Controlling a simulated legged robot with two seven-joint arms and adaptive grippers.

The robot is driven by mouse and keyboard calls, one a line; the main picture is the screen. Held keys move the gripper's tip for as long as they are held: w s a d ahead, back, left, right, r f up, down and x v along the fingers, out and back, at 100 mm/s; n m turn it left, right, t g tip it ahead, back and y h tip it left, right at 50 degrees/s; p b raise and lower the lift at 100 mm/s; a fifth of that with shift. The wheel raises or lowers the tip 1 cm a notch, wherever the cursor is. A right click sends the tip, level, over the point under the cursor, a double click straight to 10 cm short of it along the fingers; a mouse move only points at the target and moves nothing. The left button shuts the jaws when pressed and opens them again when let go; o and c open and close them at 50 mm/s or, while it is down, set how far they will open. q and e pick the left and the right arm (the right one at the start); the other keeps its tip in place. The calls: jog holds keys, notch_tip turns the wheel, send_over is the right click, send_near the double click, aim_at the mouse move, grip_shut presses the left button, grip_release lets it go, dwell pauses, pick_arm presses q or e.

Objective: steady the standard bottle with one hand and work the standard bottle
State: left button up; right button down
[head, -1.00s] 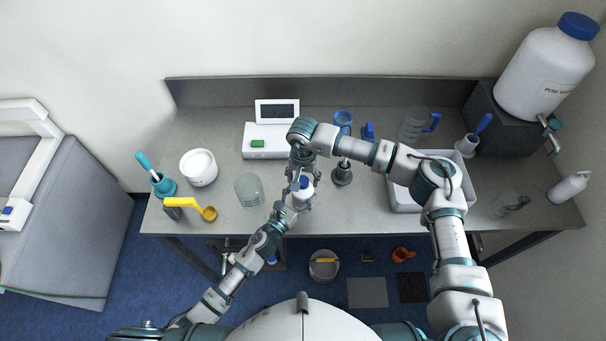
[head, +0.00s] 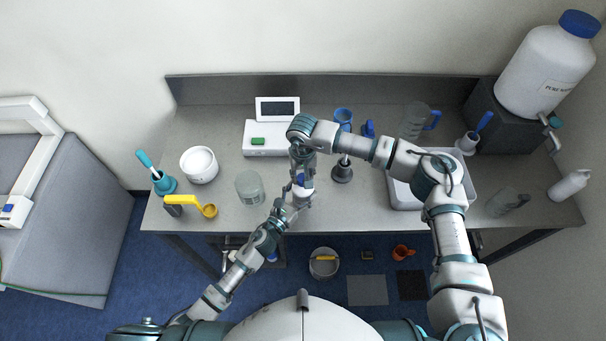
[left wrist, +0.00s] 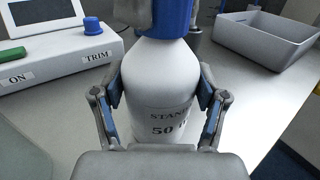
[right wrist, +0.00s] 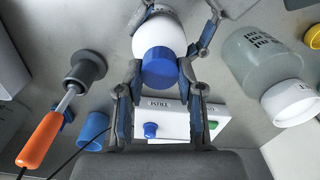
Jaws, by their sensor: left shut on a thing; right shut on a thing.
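The standard bottle (head: 303,198) is white with a blue cap and stands upright near the table's front middle. In the left wrist view its body (left wrist: 160,85) carries a label reading "STAN..." and "50". My left gripper (head: 291,203) is shut around the body, one finger on each side. My right gripper (head: 301,178) comes from above and is shut on the blue cap (right wrist: 160,66), which sits between its fingertips in the right wrist view. In the head view the right gripper hides most of the cap.
A white instrument (head: 262,148) with a screen stands behind the bottle. A glass jar (head: 249,188) is to the left. A dark holder (head: 342,173) is close on the right, with a grey tray (head: 472,186) beyond. An orange-handled tool (right wrist: 42,139) shows in the right wrist view.

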dwell(0.3)
jog(key=n, duration=0.4)
jog(key=shift+n, duration=0.4)
jog(key=n, duration=0.4)
jog(key=shift+a+n, duration=0.1)
jog(key=shift+n, duration=0.2)
jog(key=c, duration=0.7)
grip_release()
jog(key=shift+o, duration=0.2)
